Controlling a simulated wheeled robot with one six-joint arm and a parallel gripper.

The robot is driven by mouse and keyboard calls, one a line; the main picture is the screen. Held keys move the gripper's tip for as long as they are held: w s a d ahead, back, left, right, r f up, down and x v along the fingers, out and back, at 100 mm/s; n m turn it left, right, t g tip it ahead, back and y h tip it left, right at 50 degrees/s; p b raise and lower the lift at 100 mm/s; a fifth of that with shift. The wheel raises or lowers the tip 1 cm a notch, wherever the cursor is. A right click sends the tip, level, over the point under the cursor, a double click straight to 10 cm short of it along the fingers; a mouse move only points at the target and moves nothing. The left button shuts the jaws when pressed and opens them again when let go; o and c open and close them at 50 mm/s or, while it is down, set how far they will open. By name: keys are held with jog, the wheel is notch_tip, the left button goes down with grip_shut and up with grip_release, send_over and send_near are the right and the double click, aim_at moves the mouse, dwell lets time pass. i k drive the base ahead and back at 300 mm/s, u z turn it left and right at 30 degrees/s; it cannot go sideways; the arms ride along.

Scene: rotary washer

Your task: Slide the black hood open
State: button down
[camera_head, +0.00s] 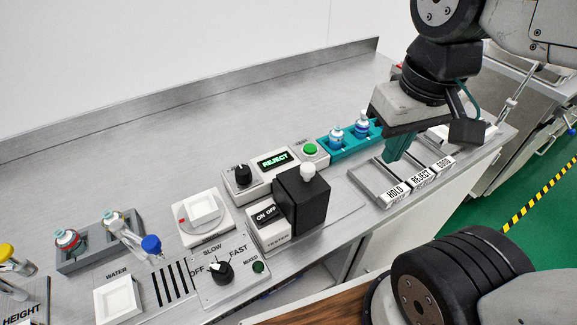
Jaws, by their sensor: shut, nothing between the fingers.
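The black hood (301,203) is a dark box on the white tester unit (268,236), near the middle of the bench. A white knob (308,171) sits on its top. The hood stands beside the ON/OFF switch (266,214), and what it covers is hidden. My gripper (397,150) is to the right of the hood and apart from it, above the labelled racks. Its teal fingers point down and are shut with nothing between them.
A display reading REJECT (275,160) with a green button (310,149) stands behind the hood. A teal vial rack (350,146) is behind right. HOLD, REJECT and GOOD racks (394,194) lie right. A dial panel (224,279) is front left. The rear bench (200,140) is clear.

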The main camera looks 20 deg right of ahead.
aim_at(311, 192)
jog(key=u, duration=0.5)
jog(key=k, duration=1.25)
jog(key=z, duration=0.1)
jog(key=i, duration=0.8)
jog(key=z, duration=0.55)
